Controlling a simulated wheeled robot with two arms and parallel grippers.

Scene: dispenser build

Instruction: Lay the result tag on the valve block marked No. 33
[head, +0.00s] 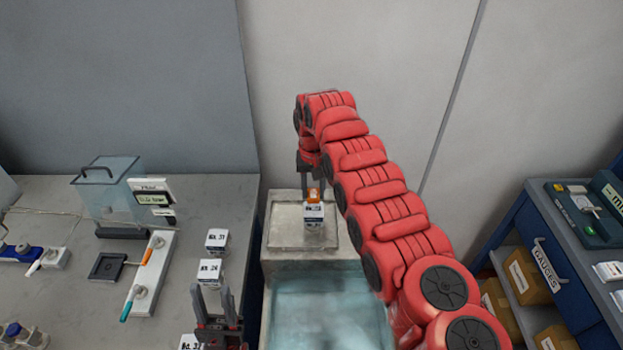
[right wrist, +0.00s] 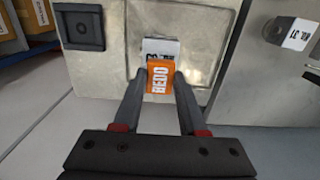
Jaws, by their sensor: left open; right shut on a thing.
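My right gripper (head: 312,184) is shut on an orange tag (head: 314,195), held at the top of a white-labelled block (head: 314,214) on the pale raised stand. In the right wrist view the tag (right wrist: 159,78) reads REDO and sits between the fingertips (right wrist: 160,80). It overlaps the block (right wrist: 160,47) there, whose number I cannot read; I cannot tell whether they touch. Blocks marked No. 31 (head: 217,239) and No. 34 (head: 209,271) stand on the left bench. Another block (head: 189,342) is cut off, its number partly hidden. My left gripper (head: 212,300) is open near it.
The stand (head: 283,235) has a raised rim and bare surface around the block. A blue gauges cabinet (head: 560,260) stands right.

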